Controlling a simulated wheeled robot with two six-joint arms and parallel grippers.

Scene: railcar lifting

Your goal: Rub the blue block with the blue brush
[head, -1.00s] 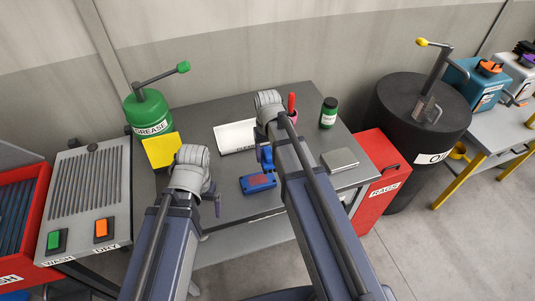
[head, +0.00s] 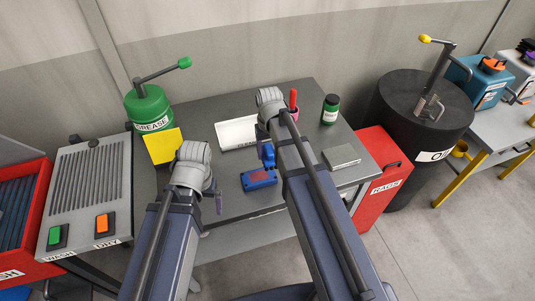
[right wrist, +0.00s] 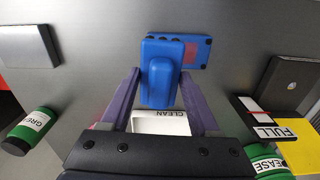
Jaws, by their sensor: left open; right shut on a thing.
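The blue block (head: 259,181) lies on the grey table, with a reddish patch on its top; it also shows in the right wrist view (right wrist: 201,62). My right gripper (right wrist: 160,92) is shut on the blue brush (right wrist: 158,88), which is between its two fingers. In the right wrist view the brush overlaps one edge of the block; I cannot tell whether they touch. In the head view the brush (head: 267,155) shows just behind the block, and my right arm hides most of that gripper. My left gripper (head: 218,203) is open and empty, left of the block near the table's front edge.
A white tray (head: 232,134) marked CLEAN, a green jar (head: 330,110) and a grey slab (head: 342,156) are on the table. A green grease pump (head: 148,108) and yellow panel (head: 162,147) stand left. A red RAGS bin (head: 378,190) stands right.

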